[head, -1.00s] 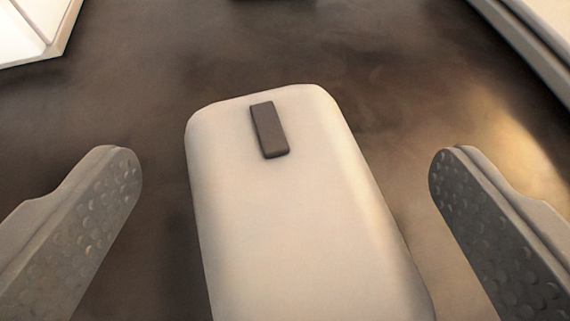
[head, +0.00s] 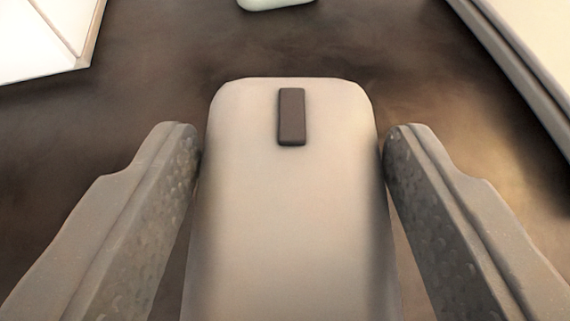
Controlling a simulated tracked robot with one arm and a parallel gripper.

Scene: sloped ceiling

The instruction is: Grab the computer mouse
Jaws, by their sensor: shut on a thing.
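The computer mouse (head: 288,215) is cream white with a dark scroll wheel (head: 291,117) near its far end. It lies in the middle of the head view, pointing away from me, and its near end is cut off by the lower edge. My gripper (head: 292,145) has one grey dimpled finger on each side of the mouse. Both fingertips touch its sides near the front, so the gripper is shut on it.
The mouse is over a dark brown, smooth surface (head: 160,70). A white, angular object (head: 45,40) stands at the upper left. A pale rounded object (head: 275,4) shows at the top edge. A pale, grey-edged object (head: 530,50) runs along the upper right.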

